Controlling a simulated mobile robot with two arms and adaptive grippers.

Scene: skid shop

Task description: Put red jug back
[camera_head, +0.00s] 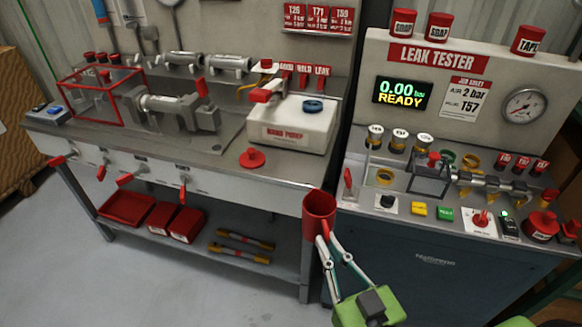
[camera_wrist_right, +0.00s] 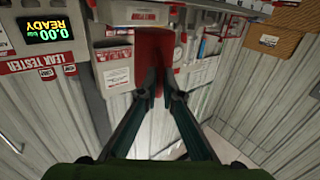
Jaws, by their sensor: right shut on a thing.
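The red jug (camera_head: 319,207) is held in the air in front of the right end of the workbench, near the gap beside the leak tester. Its open top faces up toward the head camera. My right gripper (camera_head: 322,240) is shut on its near side. In the right wrist view the jug (camera_wrist_right: 153,50) shows as a red shape between and beyond the fingertips (camera_wrist_right: 158,88). Its far side is hidden. My left gripper is not in view.
The workbench (camera_head: 205,165) carries a white hand pump box (camera_head: 290,128), a red knobbed disc (camera_head: 252,158) and a red-framed guard (camera_head: 100,95). Red trays (camera_head: 127,208) lie on its lower shelf. The leak tester (camera_head: 430,185) stands at right with small parts on top. Floor at left is clear.

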